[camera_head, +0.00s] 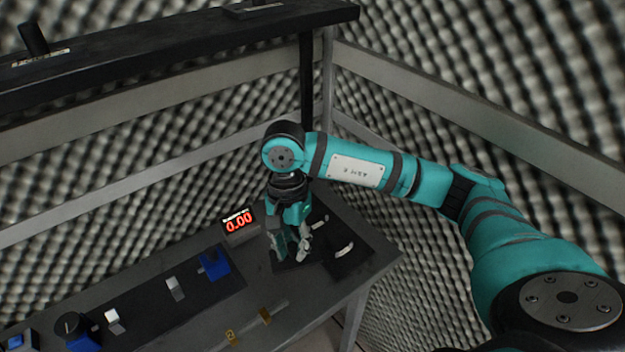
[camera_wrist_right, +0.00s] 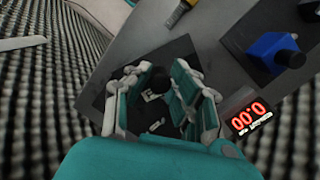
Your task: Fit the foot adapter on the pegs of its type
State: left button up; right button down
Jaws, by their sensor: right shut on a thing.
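My right gripper (camera_head: 289,256) is low over the far right part of the grey table, above a dark mat (camera_head: 345,265). In the right wrist view its fingers (camera_wrist_right: 160,85) are closed around a small dark, rounded part (camera_wrist_right: 158,79), mostly hidden between the finger pads. I cannot tell its exact shape or whether it touches the mat. A pale curved piece (camera_head: 345,249) lies on the mat to the right of the gripper. The pegs of its type cannot be made out clearly. My left gripper is not in view.
A red-digit display (camera_head: 238,222) stands left of the gripper. A dark tray (camera_head: 145,311) holds a blue block (camera_head: 213,262), pale blocks (camera_head: 175,287) and more blue pieces (camera_head: 80,338). A black beam (camera_head: 170,50) crosses above; foam walls surround.

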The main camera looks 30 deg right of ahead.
pick_arm(q)
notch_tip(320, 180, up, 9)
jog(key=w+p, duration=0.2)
jog(key=p, duration=0.6)
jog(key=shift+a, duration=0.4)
pick_arm(e)
jog(key=w+d+m+t+h, duration=0.1)
jog(key=w+d+m, duration=0.3)
jog(key=m, duration=1.1)
jog(key=w+d+m+t+h, duration=0.1)
jog(key=w+d+m, duration=0.4)
jog(key=m, duration=1.1)
jog(key=d+r+t, duration=0.1)
jog(key=d, duration=0.2)
jog(key=shift+w+t, duration=0.25)
jog(key=shift+t, duration=0.05)
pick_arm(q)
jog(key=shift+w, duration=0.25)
pick_arm(e)
jog(key=shift+d, duration=0.1)
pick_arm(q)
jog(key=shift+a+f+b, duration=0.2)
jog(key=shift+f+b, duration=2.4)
pick_arm(e)
jog(key=shift+f, duration=2.95)
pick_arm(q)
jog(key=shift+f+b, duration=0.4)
